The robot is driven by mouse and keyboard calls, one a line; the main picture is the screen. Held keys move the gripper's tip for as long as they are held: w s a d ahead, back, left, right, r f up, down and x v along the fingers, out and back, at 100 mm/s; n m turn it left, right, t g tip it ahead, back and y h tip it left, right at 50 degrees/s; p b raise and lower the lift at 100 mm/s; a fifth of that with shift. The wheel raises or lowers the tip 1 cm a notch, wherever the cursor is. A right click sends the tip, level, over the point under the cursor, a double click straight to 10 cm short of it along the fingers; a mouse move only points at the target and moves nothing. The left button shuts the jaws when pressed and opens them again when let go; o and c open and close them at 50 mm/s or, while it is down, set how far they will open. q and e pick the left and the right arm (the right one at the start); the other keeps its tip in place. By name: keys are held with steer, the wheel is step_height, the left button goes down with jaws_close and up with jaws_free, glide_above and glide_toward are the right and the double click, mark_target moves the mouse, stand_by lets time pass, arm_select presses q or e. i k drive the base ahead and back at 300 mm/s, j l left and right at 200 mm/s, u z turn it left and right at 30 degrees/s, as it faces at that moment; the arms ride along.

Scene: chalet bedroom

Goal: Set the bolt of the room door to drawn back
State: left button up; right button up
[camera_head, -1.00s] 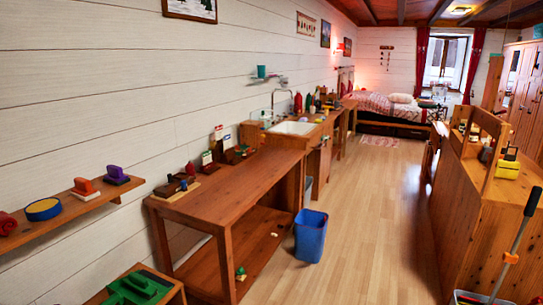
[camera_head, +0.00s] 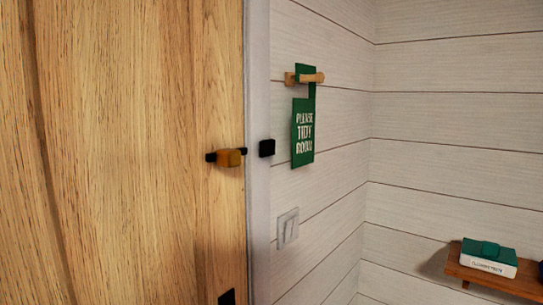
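The wooden room door (camera_head: 130,150) fills the left of the head view and looks shut against a pale grey frame (camera_head: 257,215). The bolt (camera_head: 229,158) sits near the door's right edge, a dark bar with an orange-brown knob. A black keeper (camera_head: 266,148) is fixed on the frame to its right. Dark bar shows left of the knob and a short bit right of it. I see no bar crossing the pale strip between the bolt and the keeper. Neither of my grippers is in view.
A green hanger sign (camera_head: 303,130) hangs from a wooden peg (camera_head: 305,78) right of the frame. A light switch (camera_head: 288,228) is below it. A small shelf (camera_head: 495,280) at lower right holds a green-and-white box (camera_head: 488,258).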

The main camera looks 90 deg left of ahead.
mark_target(226, 158)
steer(key=u, duration=2.9)
